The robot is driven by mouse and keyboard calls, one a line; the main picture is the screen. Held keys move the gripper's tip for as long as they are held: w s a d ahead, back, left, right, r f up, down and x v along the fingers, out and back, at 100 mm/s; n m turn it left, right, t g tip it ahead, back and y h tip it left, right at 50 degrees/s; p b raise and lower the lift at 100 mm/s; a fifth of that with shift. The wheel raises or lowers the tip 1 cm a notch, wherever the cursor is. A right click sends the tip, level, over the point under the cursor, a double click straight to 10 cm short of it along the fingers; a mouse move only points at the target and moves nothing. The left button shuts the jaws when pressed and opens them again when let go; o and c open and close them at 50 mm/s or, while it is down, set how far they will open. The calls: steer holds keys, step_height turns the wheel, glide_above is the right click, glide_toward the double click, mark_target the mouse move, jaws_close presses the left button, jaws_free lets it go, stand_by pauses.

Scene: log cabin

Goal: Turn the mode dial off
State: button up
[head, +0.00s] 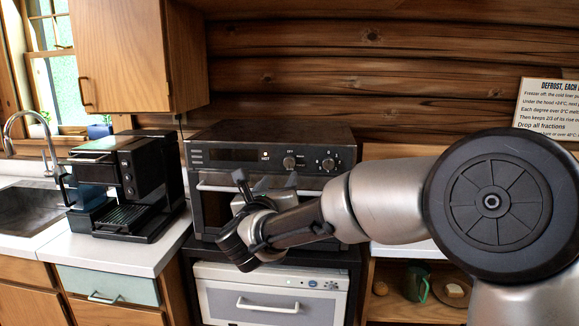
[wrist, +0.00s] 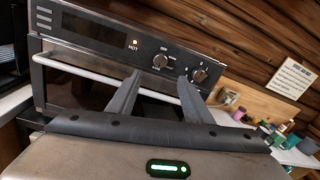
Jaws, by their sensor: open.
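A dark toaster oven (head: 222,133) has two round knobs at the right of its front panel. The left knob (head: 289,162) has a small label above it; it also shows in the wrist view (wrist: 160,61). The right knob (head: 328,165) is ringed by marks and shows in the wrist view (wrist: 199,75). I cannot tell which is the mode dial or read their settings. My gripper (wrist: 160,79) is open and empty, its fingers pointing at the panel, with the left knob showing between and beyond the fingertips. In the head view, my gripper (head: 249,188) is before the oven door.
The oven's handle bar (wrist: 90,68) crosses its front below the panel. A lit HOT lamp (wrist: 135,41) is left of the knobs. A black coffee machine (head: 128,185) stands at left. A white drawer appliance (head: 270,296) is below. Several small items (wrist: 265,125) stand at right.

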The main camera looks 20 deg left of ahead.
mark_target(289, 163)
steer(key=w, duration=0.4)
steer(key=w+a+p, duration=0.1)
steer(key=w, duration=0.3)
steer(key=w+a, duration=0.1)
steer(key=w, duration=0.2)
steer(key=shift+w, duration=0.4)
steer(key=shift+c, duration=0.3)
steer(key=c, duration=1)
